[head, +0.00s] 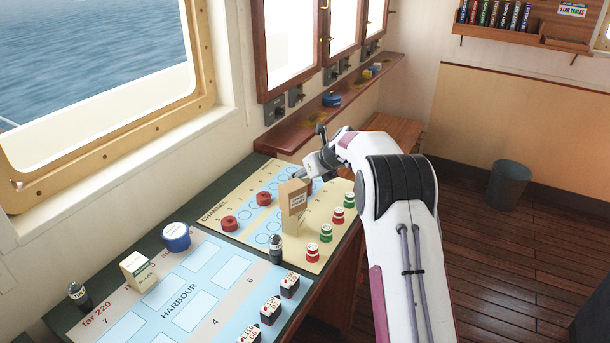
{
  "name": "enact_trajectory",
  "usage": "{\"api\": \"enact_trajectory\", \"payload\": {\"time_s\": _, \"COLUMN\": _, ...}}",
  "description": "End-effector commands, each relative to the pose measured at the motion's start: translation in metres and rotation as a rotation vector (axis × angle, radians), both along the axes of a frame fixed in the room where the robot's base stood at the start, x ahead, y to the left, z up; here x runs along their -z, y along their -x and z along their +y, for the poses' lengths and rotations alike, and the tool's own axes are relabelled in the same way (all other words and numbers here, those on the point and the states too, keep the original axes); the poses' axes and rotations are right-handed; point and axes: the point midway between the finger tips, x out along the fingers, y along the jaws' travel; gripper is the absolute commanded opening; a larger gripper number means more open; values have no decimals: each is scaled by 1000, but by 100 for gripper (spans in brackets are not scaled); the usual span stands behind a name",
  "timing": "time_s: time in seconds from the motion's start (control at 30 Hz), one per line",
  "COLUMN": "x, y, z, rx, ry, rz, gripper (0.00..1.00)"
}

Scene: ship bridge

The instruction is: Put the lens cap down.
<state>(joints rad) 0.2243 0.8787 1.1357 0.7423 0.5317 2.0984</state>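I cannot make out a lens cap in the head view; it may be hidden at my gripper or too small to tell. My gripper (304,178) is at the far part of the tan CHANNEL board (215,206), just behind an upright tan box (293,208). The box and my own wrist hide most of its fingers. I cannot see whether they are open or shut, or whether anything is between them. A bit of red shows beside the fingers, partly covered.
Two red discs (230,223) lie on the CHANNEL board. Several red and green pieces (326,232) line its right edge. A dark bottle (276,249) stands at its near edge. The blue HARBOUR board (190,309) holds a blue tin (176,236) and a small box (138,269).

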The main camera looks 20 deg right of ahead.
Motion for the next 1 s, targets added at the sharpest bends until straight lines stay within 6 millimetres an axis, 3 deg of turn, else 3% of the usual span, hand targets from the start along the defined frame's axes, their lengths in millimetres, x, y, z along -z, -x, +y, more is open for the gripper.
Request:
{"api": "enact_trajectory", "payload": {"time_s": 0.47, "x": -7, "y": 2, "z": -1, "rx": 1, "ry": -1, "rz": -1, "gripper": 47}}
{"api": "enact_trajectory", "payload": {"time_s": 1.0, "x": -42, "y": 36, "z": -11, "rx": 1, "ry": 0, "rz": -1, "gripper": 47}}
